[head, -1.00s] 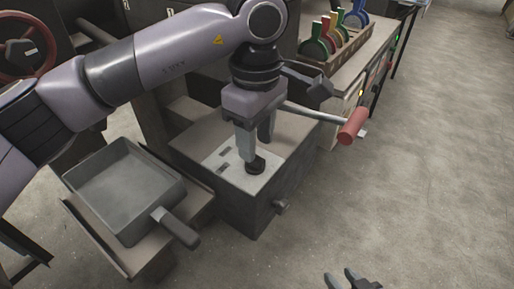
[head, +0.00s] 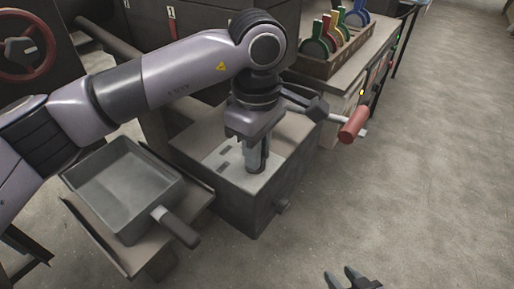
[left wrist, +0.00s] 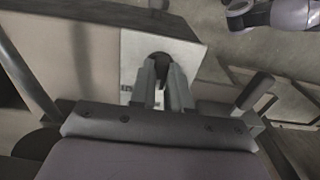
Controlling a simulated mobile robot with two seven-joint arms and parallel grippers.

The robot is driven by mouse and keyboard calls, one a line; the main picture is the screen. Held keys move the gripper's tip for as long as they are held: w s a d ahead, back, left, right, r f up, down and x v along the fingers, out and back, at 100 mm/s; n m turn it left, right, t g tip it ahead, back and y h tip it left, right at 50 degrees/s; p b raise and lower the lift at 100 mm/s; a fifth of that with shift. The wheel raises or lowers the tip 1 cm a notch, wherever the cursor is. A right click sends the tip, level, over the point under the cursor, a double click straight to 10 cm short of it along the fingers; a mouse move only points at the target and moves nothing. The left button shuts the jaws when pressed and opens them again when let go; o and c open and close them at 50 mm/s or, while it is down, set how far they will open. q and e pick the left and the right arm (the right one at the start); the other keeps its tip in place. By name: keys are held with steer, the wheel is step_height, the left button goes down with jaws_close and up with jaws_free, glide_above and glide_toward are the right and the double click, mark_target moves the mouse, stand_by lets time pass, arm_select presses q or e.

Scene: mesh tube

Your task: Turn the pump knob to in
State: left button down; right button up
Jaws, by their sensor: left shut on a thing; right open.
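The pump knob (left wrist: 160,57) is dark and round, and shows between my left fingertips in the left wrist view. It sits on the pale plate (head: 235,166) on top of a grey box. My left gripper (head: 258,167) points down at the plate and is shut on the knob, hiding most of it in the head view. Two dark label marks (head: 223,166) lie on the plate left of the gripper, too small to read; which way the knob points is hidden. My right gripper (head: 352,280) is open and empty at the bottom edge, over the floor.
A grey square pan (head: 125,190) with a handle stands left of the box (head: 262,215). A red-gripped lever (head: 354,124) sticks out to the right of it. Coloured levers (head: 335,35) stand in a rack behind. The floor at right is clear.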

arm_select(q)
steer(key=shift+n, duration=0.3)
steer(key=n+b, duration=0.1)
steer(key=n, duration=0.2)
steer(key=shift+w+n+b, duration=0.1)
steer(key=shift+n+b, duration=0.3)
steer(key=n+b, duration=0.1)
steer(key=n, duration=0.4)
steer(key=shift+n, duration=0.3)
steer(key=shift+w, duration=0.1)
steer(key=c, duration=1.1)
jaws_free()
steer(key=shift+r, duration=3.65)
